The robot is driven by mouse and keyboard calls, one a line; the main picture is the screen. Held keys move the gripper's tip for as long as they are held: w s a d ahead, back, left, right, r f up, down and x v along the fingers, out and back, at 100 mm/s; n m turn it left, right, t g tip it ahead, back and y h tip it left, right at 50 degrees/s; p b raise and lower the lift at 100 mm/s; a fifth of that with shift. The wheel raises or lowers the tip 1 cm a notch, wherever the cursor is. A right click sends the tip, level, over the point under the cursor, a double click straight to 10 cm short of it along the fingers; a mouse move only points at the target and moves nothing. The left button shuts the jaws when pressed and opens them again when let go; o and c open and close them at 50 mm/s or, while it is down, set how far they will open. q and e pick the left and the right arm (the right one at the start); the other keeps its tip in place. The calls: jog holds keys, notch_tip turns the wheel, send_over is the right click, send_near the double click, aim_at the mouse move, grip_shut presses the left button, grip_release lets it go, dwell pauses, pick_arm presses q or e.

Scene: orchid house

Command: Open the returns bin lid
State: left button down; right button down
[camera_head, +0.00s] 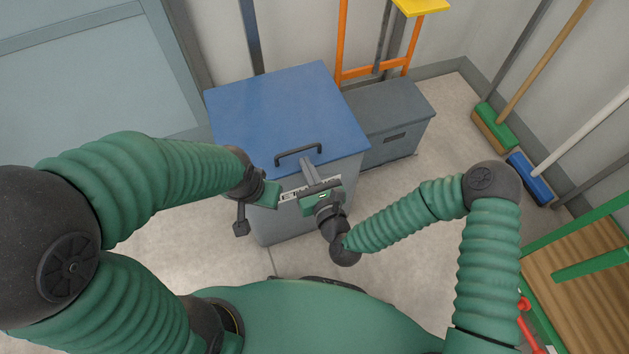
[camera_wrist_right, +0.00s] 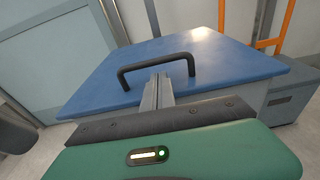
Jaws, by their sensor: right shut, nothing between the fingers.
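The returns bin (camera_head: 334,193) is grey with a blue lid (camera_head: 262,108) that lies closed on top. A black bar handle (camera_head: 298,152) sits near the lid's front edge; in the right wrist view the handle (camera_wrist_right: 157,64) stands up from the blue lid (camera_wrist_right: 225,62). My right gripper (camera_head: 309,168) is shut and empty, its fingers just in front of the handle in the head view. In the right wrist view its fingers (camera_wrist_right: 157,90) point at the handle; I cannot tell whether they touch it. My left gripper (camera_head: 258,205) is at the bin's front left; its fingers are not clear.
A grey box (camera_head: 393,118) stands right of the bin, with an orange frame (camera_head: 340,45) behind it. A green broom (camera_head: 495,127) and a blue broom (camera_head: 530,178) lean at the right wall. A wooden slatted bench (camera_head: 580,275) is at the lower right. Floor between is clear.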

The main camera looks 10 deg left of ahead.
jog(key=shift+x, duration=1.4)
